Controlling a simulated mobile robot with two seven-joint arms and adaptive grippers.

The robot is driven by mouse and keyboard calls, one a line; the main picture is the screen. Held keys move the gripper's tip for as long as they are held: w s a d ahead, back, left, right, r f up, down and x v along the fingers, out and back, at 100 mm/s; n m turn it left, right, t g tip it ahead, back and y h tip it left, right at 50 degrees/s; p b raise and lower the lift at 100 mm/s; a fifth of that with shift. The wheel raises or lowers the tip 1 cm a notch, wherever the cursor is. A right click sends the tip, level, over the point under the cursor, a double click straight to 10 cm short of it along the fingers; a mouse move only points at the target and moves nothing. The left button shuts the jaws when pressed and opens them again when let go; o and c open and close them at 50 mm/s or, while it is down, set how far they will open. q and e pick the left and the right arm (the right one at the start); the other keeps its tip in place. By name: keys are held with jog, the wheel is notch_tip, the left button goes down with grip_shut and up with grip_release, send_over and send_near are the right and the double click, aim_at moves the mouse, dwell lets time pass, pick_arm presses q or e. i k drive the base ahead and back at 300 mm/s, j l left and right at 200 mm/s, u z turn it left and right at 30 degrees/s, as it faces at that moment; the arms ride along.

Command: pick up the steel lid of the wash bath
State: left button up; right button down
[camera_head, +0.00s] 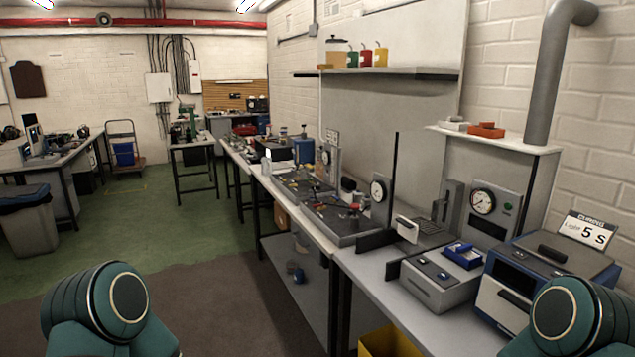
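I cannot clearly tell the wash bath or its steel lid apart from the other bench equipment. A low grey steel box (437,287) with dark fittings on top stands on the right bench; it may be the bath. A small blue tray (463,256) sits at its back right. Behind it is a light handle-like piece (407,229) beside a dark slotted plate. Neither gripper is in view. Only teal joints of my arms show, at the bottom left and bottom right, the right one covering part of the bench's near end.
A blue and grey box (516,292) with a dark handled top stands at the right, near a "CURING 5 S" sign (587,231). Gauges, a tall thin post (391,170) and a dark tool tray (342,222) occupy the bench. A yellow bin (388,342) is below.

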aim_at(570, 257)
jog(key=z, duration=1.75)
